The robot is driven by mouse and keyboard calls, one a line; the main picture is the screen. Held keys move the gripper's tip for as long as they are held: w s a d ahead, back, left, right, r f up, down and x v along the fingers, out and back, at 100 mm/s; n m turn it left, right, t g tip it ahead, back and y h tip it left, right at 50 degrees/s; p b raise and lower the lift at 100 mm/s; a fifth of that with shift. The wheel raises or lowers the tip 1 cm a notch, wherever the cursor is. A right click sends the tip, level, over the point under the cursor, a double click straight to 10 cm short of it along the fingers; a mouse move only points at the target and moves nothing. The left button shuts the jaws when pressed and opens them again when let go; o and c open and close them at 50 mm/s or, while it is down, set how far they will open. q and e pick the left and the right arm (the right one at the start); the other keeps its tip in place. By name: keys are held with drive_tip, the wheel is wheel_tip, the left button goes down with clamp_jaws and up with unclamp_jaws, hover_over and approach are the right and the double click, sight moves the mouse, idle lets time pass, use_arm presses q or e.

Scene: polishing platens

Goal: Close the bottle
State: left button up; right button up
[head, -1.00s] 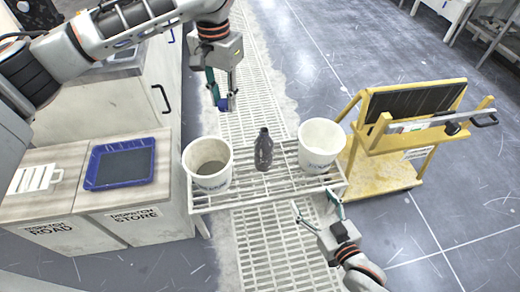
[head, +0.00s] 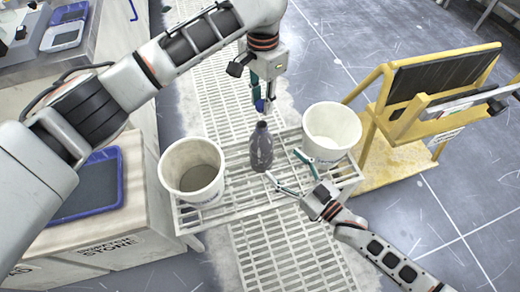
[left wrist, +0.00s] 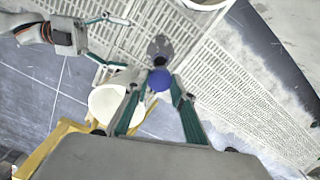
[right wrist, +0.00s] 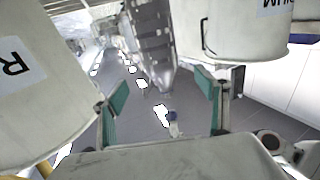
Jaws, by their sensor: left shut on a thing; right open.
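A dark grey bottle (head: 261,150) stands upright on the white slatted rack between two white buckets. It also shows in the left wrist view (left wrist: 160,46) and upside down in the right wrist view (right wrist: 152,45). My left gripper (head: 263,100) is shut on a blue cap (left wrist: 160,80), holding it above and apart from the bottle's neck. My right gripper (head: 283,165) is open, its fingers pointing at the bottle from the front right, not visibly gripping it. The bottle's mouth is hard to make out.
The left bucket (head: 192,171) and right bucket (head: 331,132) stand close on either side of the bottle on the rack (head: 236,207). A yellow cart (head: 392,158) stands at the right. A counter with a blue tray (head: 98,186) is at the left, partly behind my left arm.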

drive_tip(key=x, duration=1.2)
drive_tip(key=c, duration=1.7)
use_arm(q)
hover_over(261, 125)
drive_tip(key=shift+f, duration=2.45)
drive_tip(key=shift+f, duration=0.15)
drive_tip(key=shift+f, duration=0.75)
drive_tip(key=shift+f, duration=0.6)
